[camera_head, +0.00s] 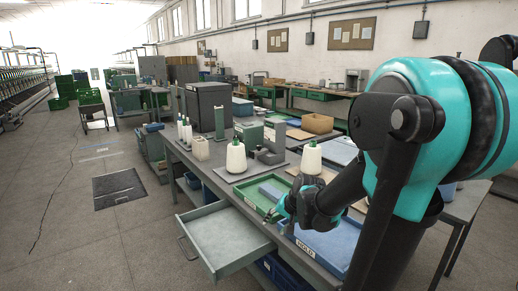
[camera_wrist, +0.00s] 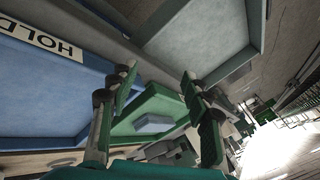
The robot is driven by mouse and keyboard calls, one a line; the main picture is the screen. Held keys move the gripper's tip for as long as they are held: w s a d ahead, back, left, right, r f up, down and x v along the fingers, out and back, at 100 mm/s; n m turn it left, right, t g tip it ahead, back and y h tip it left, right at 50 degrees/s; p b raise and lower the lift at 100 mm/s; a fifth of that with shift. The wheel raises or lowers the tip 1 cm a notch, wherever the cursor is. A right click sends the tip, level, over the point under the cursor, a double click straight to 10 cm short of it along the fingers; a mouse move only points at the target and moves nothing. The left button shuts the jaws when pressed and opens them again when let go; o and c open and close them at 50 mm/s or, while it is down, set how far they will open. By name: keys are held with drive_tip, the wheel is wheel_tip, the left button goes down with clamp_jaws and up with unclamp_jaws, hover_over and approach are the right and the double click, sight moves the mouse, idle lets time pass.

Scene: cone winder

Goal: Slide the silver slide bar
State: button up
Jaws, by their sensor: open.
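I cannot clearly make out a silver slide bar in either view. A grey drawer (camera_head: 228,238) stands pulled out from the workbench in the head view, with a thin bar handle (camera_head: 186,250) on its front. The drawer's inside also shows at the top of the wrist view (camera_wrist: 205,38). My gripper (camera_head: 281,208) is over the bench's front edge, by the green tray (camera_head: 247,199) and the blue tray marked HOLD (camera_head: 325,250). In the wrist view its two fingers (camera_wrist: 157,76) are apart with nothing between them.
The floor left of the drawer is clear around a dark mat (camera_head: 119,188).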

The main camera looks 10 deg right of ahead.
drive_tip(key=w+a+r+m+t+y, duration=0.1)
drive_tip(key=w+r+m+y, duration=0.15)
drive_tip(key=w, duration=0.65)
drive_tip(key=w+a+r+m+t+y, duration=0.15)
drive_tip(key=w+m, duration=0.25)
drive_tip(key=w, duration=0.4)
drive_tip(key=m+t+y, duration=0.2)
drive_tip(key=m+t, duration=0.6)
drive_tip(key=m, duration=1)
approach(259, 146)
drive_tip(key=shift+g, duration=0.25)
drive_tip(key=x, duration=1)
drive_tip(key=shift+w+d+f, duration=0.1)
drive_tip(key=shift+w, duration=0.3)
clamp_jaws()
